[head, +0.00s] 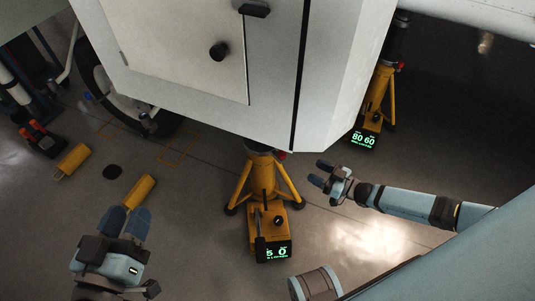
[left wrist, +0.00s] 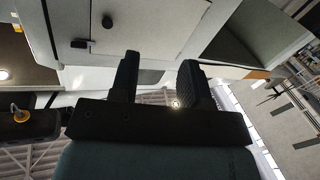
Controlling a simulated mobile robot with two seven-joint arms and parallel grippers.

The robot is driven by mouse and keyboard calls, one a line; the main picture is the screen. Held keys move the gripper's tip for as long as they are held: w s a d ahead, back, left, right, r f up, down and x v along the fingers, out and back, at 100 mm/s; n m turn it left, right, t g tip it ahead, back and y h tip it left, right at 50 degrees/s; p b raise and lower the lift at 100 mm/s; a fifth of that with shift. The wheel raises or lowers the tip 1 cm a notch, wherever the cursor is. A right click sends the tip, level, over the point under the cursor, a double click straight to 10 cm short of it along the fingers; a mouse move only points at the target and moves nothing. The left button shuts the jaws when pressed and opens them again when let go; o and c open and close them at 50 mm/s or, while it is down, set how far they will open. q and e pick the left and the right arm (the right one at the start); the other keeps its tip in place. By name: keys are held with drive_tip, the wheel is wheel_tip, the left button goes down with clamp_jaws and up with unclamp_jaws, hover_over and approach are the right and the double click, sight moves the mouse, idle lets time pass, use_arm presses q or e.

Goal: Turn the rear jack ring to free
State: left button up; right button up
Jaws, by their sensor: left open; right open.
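A yellow tripod jack (head: 262,180) stands under the white fuselage in the middle of the head view. Its yellow base box has a small dark round control (head: 278,220), a dark lever and a green-lit display (head: 277,252). A second yellow jack (head: 377,95) stands further back on the right, with its own green display (head: 363,141). I cannot tell which is the rear jack or how a ring is set. My left gripper (head: 128,220) is open and empty, left of the near jack; it also shows in the left wrist view (left wrist: 160,82). My right gripper (head: 321,174) is open and empty, right of the near jack.
The white fuselage (head: 180,45) with a panel and dark knob (head: 219,51) overhangs the jacks. Two yellow blocks (head: 139,194) lie on the floor at left, near a wheel (head: 105,95). A red-and-black item (head: 38,136) is at far left. Floor between left gripper and near jack is clear.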

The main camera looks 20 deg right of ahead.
drive_tip(key=b, duration=0.2)
approach(282, 153)
drive_tip(key=x, duration=0.2)
drive_tip(key=b+x, duration=0.1)
drive_tip(key=x, duration=0.2)
drive_tip(key=b+x, duration=0.1)
drive_tip(key=x, duration=0.3)
drive_tip(key=shift+a+f, duration=0.1)
drive_tip(key=shift+f, duration=0.15)
drive_tip(key=shift+w+a+r, duration=0.1)
drive_tip(key=shift+w+a, duration=0.15)
drive_tip(key=shift+w, duration=0.15)
use_arm(q)
drive_tip(key=shift+w+a+f+m, duration=0.2)
drive_tip(key=shift+w+f+m, duration=0.15)
drive_tip(key=shift+f+m, duration=0.2)
drive_tip(key=shift+w+a+f+m, duration=0.15)
drive_tip(key=shift+w+f+m, duration=0.25)
drive_tip(key=shift+f, duration=0.2)
drive_tip(key=shift+s, duration=0.1)
use_arm(e)
clamp_jaws()
